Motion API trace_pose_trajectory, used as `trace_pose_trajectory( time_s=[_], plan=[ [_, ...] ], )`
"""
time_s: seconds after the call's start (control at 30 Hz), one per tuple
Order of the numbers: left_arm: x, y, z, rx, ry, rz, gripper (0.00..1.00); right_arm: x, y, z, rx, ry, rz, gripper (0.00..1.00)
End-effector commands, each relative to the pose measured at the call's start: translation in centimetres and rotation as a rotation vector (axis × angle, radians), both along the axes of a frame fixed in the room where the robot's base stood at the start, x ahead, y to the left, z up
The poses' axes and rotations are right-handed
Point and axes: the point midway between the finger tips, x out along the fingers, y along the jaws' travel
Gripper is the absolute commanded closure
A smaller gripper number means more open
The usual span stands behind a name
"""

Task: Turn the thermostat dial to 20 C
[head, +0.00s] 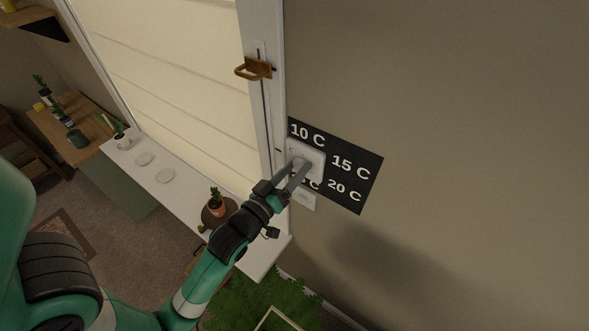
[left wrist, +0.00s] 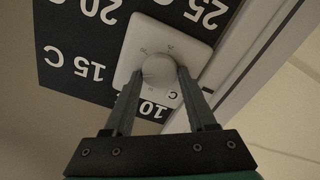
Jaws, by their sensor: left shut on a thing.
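The thermostat is a white square plate (head: 316,154) on a black label panel (head: 369,177) on the wall. The panel reads 10 C, 15 C and 20 C in the head view; 25 shows in the left wrist view. The round, pale dial (left wrist: 159,70) sits in the middle of the plate (left wrist: 137,44). My left gripper (head: 300,165) is shut on the dial, one finger on each side, as the left wrist view shows. The dial's pointer cannot be made out, so its setting is unclear. My right gripper is not in view.
A window with a pale blind (head: 180,80) and a brass handle (head: 254,69) is left of the panel. A white sill (head: 185,192) with a potted plant (head: 217,203) lies below. The wall to the right is bare. A green plant (head: 250,300) stands beneath.

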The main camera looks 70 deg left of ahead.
Motion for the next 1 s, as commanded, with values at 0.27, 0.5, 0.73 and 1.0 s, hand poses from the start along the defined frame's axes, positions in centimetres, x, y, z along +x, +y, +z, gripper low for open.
trace_pose_trajectory(
  time_s=[0.27, 0.5, 0.73, 1.0],
  plan=[
    [0.0, -0.1, 0.2, 0.106, 0.070, -0.001, 0.99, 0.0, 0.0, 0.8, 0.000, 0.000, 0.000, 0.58],
    [0.1, -0.1, 0.3, 0.274, 0.185, 0.000, 0.99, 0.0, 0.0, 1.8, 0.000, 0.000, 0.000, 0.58],
    [0.1, -0.2, 0.3, 0.457, 0.307, 0.000, 0.99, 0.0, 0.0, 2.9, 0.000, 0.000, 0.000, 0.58],
    [0.2, -0.3, 0.3, 0.652, 0.438, 0.000, 0.99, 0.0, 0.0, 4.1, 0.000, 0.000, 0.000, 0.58]
  ],
)
